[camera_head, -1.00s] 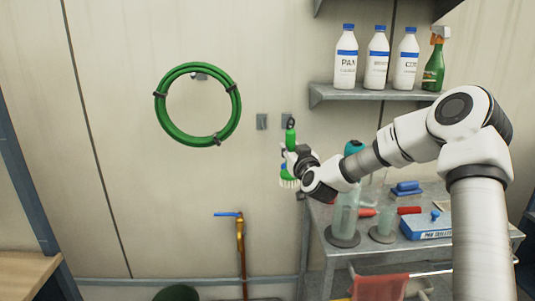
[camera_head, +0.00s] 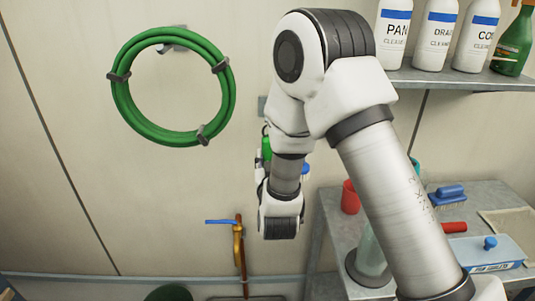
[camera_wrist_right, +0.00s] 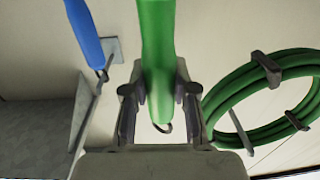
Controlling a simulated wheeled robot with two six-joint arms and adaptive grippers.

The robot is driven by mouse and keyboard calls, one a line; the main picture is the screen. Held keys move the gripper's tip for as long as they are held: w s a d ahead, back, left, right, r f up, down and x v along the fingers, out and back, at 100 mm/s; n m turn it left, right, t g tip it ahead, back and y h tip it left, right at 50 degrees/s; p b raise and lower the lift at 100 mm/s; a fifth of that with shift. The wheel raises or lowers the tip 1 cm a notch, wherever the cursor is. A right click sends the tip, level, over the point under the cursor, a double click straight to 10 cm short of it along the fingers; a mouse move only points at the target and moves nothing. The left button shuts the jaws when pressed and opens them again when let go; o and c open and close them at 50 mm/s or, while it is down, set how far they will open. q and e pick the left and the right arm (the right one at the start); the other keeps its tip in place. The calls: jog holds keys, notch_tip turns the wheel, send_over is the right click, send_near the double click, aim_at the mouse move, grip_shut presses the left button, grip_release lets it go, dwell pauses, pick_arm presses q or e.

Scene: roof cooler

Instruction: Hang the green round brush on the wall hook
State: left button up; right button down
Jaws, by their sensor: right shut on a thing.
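My right gripper (camera_head: 262,172) is shut on the green handle of the brush (camera_head: 266,148), in front of the wall. In the right wrist view the handle (camera_wrist_right: 157,40) runs between the two fingers (camera_wrist_right: 160,88), with a dark loop at its end. A grey hook plate (camera_head: 262,106) on the wall lies just above the handle in the head view, partly behind my arm. I cannot tell whether the loop touches the hook. The brush head is hidden. My left gripper is not in view.
A blue handle (camera_wrist_right: 84,32) hangs at a second wall plate (camera_wrist_right: 113,50) close beside the green one. A coiled green hose (camera_head: 122,95) hangs to the left. A shelf (camera_head: 450,80) with bottles and a cluttered table (camera_head: 330,235) stand to the right.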

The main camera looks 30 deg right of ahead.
jog(key=shift+w+d+f, duration=0.2)
jog(key=shift+w+d, duration=0.15)
jog(key=shift+w, duration=0.25)
jog(key=shift+w+d+f, duration=0.15)
jog(key=shift+w+d, duration=0.2)
jog(key=shift+w, duration=0.2)
jog(key=f+x, duration=0.1)
jog(key=x, duration=0.6)
jog(key=shift+d, duration=0.2)
jog(key=shift+s, duration=0.1)
jog(key=c, duration=0.8)
grip_release()
jog(key=shift+c, duration=0.2)
jog(key=shift+s+a, duration=0.1)
